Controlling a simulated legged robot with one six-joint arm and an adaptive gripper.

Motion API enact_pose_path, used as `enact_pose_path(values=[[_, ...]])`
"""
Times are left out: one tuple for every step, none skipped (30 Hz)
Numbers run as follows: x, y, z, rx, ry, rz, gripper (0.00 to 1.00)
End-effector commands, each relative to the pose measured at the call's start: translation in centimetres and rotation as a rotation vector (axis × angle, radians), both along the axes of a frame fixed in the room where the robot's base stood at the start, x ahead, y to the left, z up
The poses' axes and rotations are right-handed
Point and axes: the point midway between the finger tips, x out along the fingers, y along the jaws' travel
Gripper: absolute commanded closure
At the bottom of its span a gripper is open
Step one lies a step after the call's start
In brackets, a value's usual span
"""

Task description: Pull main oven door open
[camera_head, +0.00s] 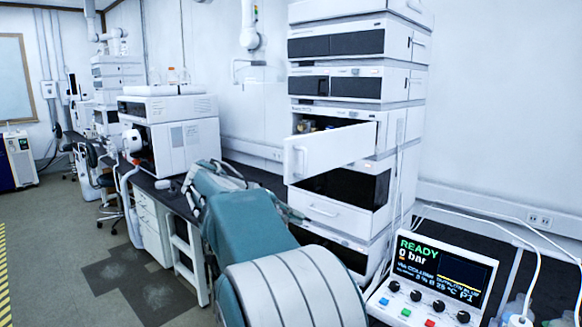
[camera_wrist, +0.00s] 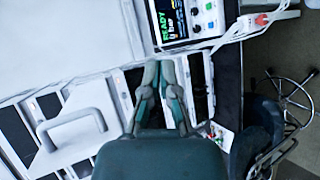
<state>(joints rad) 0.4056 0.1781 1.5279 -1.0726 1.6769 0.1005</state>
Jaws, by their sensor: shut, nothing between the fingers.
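A white door (camera_head: 330,151) on the tall instrument stack stands swung outward, with its handle (camera_head: 299,160) on its outer face at the left end. It seems to be the main oven door, but no readable label confirms that. A white panel with a bar handle (camera_wrist: 72,128), probably this door, shows at the left in the wrist view. My gripper (camera_wrist: 160,64) is shut and empty, its fingertips close together and apart from that handle.
A control unit with a lit screen (camera_head: 436,277) stands right of the stack, and it also shows in the wrist view (camera_wrist: 185,20). Cables run beside it. A white instrument (camera_head: 185,135) stands on the bench at left. A stool (camera_wrist: 285,110) is at right. Open floor (camera_head: 70,235) lies left.

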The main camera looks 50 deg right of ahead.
Motion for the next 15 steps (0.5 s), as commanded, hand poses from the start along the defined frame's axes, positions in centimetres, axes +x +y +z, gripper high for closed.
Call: enact_pose_path(values=[[1.2, 0.8, 1.2, -0.071, 0.023, 0.054, 1.00], [1.9, 1.1, 2.1, -0.116, 0.036, 0.084, 1.00], [2.8, 1.7, 3.2, -0.177, 0.053, 0.124, 1.00], [3.4, 2.1, 3.9, -0.221, 0.064, 0.152, 1.00], [4.0, 2.6, 4.7, -0.263, 0.075, 0.179, 1.00], [4.8, 3.3, 5.7, -0.315, 0.086, 0.212, 1.00], [5.3, 3.7, 6.3, -0.350, 0.092, 0.233, 1.00], [5.7, 4.1, 6.9, -0.381, 0.097, 0.253, 1.00], [6.2, 4.6, 7.5, -0.416, 0.104, 0.273, 1.00], [6.5, 5.0, 7.9, -0.438, 0.108, 0.287, 1.00], [6.7, 5.2, 8.2, -0.454, 0.110, 0.296, 1.00], [6.9, 5.4, 8.5, -0.470, 0.113, 0.305, 1.00], [7.0, 5.5, 8.7, -0.479, 0.114, 0.310, 1.00], [7.1, 5.5, 8.8, -0.484, 0.115, 0.311, 1.00], [7.1, 5.3, 8.8, -0.487, 0.116, 0.312, 1.00]])
